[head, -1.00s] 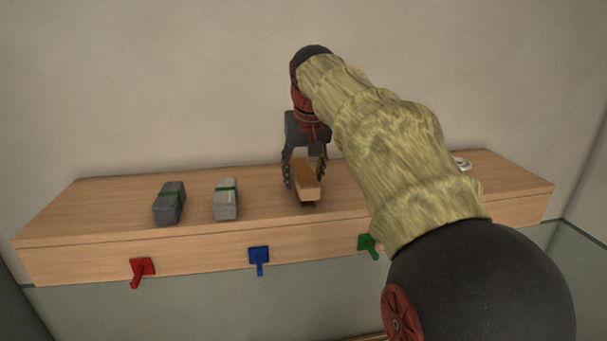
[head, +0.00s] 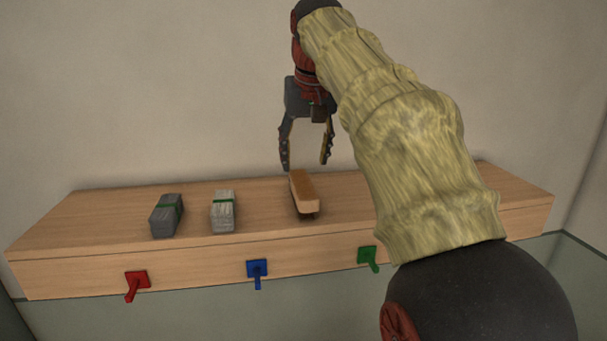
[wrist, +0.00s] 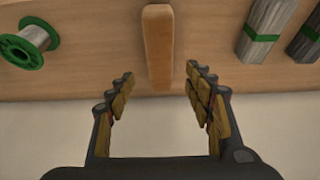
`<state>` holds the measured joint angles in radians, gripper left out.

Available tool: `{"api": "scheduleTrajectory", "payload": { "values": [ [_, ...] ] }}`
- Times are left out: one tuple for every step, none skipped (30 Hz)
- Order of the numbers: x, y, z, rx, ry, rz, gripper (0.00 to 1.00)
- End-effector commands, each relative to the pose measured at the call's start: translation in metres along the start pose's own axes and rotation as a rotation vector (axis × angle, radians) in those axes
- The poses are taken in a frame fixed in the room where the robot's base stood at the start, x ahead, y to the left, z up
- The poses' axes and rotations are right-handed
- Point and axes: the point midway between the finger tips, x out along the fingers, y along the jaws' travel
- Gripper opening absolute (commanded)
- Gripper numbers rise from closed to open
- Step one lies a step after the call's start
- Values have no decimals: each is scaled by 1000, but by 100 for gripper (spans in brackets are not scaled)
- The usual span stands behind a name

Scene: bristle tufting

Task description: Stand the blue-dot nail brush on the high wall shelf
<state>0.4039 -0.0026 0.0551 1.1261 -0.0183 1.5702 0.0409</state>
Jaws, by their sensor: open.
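A brown wooden brush (head: 304,191) lies on the wooden wall shelf (head: 262,208), its long side pointing from the wall to the front, dark bristles just showing beneath it. It also shows in the wrist view (wrist: 158,45). No blue dot shows on it in these views. My gripper (head: 306,165) is open and empty above and behind the brush, apart from it. In the wrist view the open fingers (wrist: 157,75) stand either side of the brush's near end.
Two grey bundles with green bands (head: 167,215) (head: 223,211) lie on the shelf left of the brush. A green-rimmed spool of wire (wrist: 30,42) shows in the wrist view. Red (head: 137,283), blue (head: 257,271) and green (head: 368,257) hooks are on the shelf front.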

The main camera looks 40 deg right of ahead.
Motion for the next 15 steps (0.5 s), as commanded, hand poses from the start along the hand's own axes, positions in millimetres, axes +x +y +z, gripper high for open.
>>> {"api": "scheduleTrajectory", "payload": {
  "values": [
    [-6, 0, 0, 0, 0, 0, 52],
    [-10, 0, -1, 0, 1, 0, 52],
    [-14, 0, -1, 0, 1, 0, 52],
    [-17, 0, 0, 0, 0, 0, 52],
    [-19, 0, 0, 0, 0, 0, 52],
    [-21, 0, 0, 0, 0, 0, 52],
    [-22, 0, 0, 0, 0, 0, 52],
    [-23, 0, 0, 0, 0, 0, 52],
    [-23, 0, 0, 0, 0, 0, 52],
    [-24, 0, 0, -1, 0, 0, 52],
    [-24, -1, 1, -2, 0, -1, 52],
    [-23, -2, 3, -5, 0, -2, 52],
    [-22, -4, 6, -10, 0, -4, 52],
    [-21, -7, 10, -15, 1, -6, 52],
    [-20, -12, 16, -25, 4, -10, 52]
  ]
}}
